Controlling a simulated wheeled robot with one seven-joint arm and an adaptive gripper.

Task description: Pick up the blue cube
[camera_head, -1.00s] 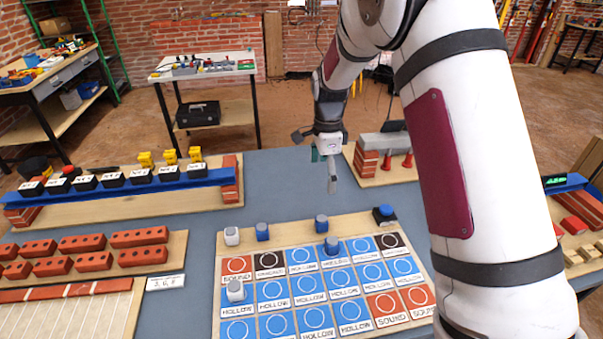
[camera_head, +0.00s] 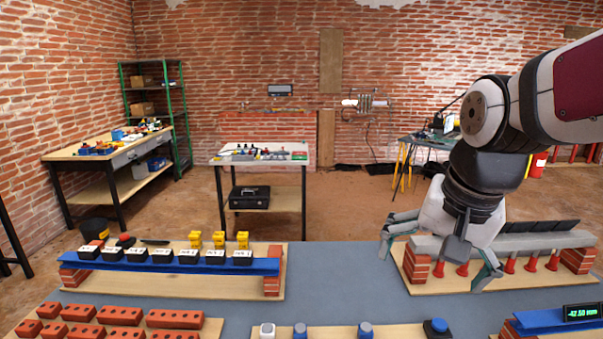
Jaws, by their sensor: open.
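Several small pieces stand along the back edge of the wooden board (camera_head: 335,333) at the bottom of the head view. My gripper (camera_head: 438,258) is at the right, above and behind these pieces, in front of the grey beam. Its fingers are spread wide with nothing visible between them.
A grey beam on brick supports with red cones (camera_head: 510,263) stands behind my gripper. A blue beam (camera_head: 170,263) with black labelled weights is at the left, red bricks (camera_head: 103,315) before it. A display (camera_head: 582,312) is at the lower right. The grey tabletop (camera_head: 335,275) between is clear.

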